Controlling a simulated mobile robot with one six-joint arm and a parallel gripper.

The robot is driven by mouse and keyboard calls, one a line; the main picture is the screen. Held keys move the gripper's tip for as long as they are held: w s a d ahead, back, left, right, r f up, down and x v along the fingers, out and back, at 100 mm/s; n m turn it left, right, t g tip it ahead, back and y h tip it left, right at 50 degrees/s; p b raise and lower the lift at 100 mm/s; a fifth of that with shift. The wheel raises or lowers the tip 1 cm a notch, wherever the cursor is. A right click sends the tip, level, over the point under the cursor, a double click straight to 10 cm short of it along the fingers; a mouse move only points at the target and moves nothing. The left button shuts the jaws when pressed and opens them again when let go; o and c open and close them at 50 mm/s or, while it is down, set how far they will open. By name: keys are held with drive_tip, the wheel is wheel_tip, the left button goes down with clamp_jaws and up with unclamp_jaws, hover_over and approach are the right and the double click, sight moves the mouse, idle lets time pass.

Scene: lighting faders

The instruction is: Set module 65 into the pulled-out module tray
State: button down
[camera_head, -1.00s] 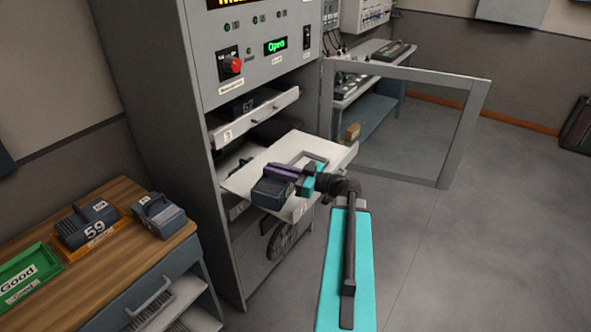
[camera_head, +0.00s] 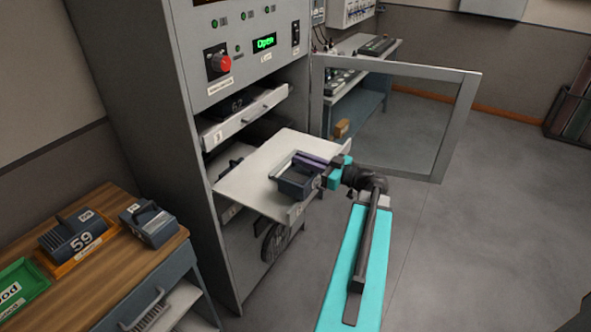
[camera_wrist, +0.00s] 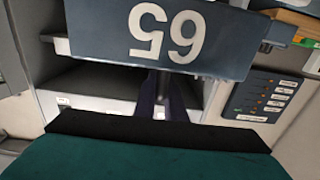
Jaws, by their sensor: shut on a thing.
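Module 65 (camera_wrist: 165,35) is a dark blue-grey block; its white number shows upside down in the wrist view. In the head view the module (camera_head: 295,188) is at the right front part of the pulled-out white module tray (camera_head: 250,175), where it covers the tray's recess. I cannot tell whether it rests in the recess or hangs just above it. My gripper (camera_head: 318,162), with purple fingers, is shut on the module's handle from the right. The wrist view also shows the fingers (camera_wrist: 165,95).
The cabinet's glazed door (camera_head: 400,120) stands open at the right. An upper tray (camera_head: 240,122) holds a dark module. On the wooden bench (camera_head: 115,265) are module 59 (camera_head: 72,238), another module (camera_head: 150,225) and a green tray (camera_head: 18,285). The floor at right is clear.

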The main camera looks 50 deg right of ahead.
drive_tip(key=shift+w+r, duration=0.1)
drive_tip(key=w+d+f+p, duration=0.1)
drive_tip(key=w+d+p, duration=0.2)
drive_tip(key=w+d, duration=0.6)
drive_tip(key=shift+w+f+p, duration=0.2)
drive_tip(key=shift+w+p, duration=0.15)
drive_tip(key=shift+w, duration=1.05)
drive_tip(key=shift+w+d, duration=0.1)
drive_tip(key=shift+d, duration=0.05)
drive_tip(key=f, duration=0.1)
drive_tip(key=f+p, duration=0.1)
drive_tip(key=f, duration=0.1)
drive_tip(key=shift+w+d+f+p, duration=0.2)
drive_tip(key=shift+w+f+p, duration=0.05)
drive_tip(key=shift+f+p, duration=0.1)
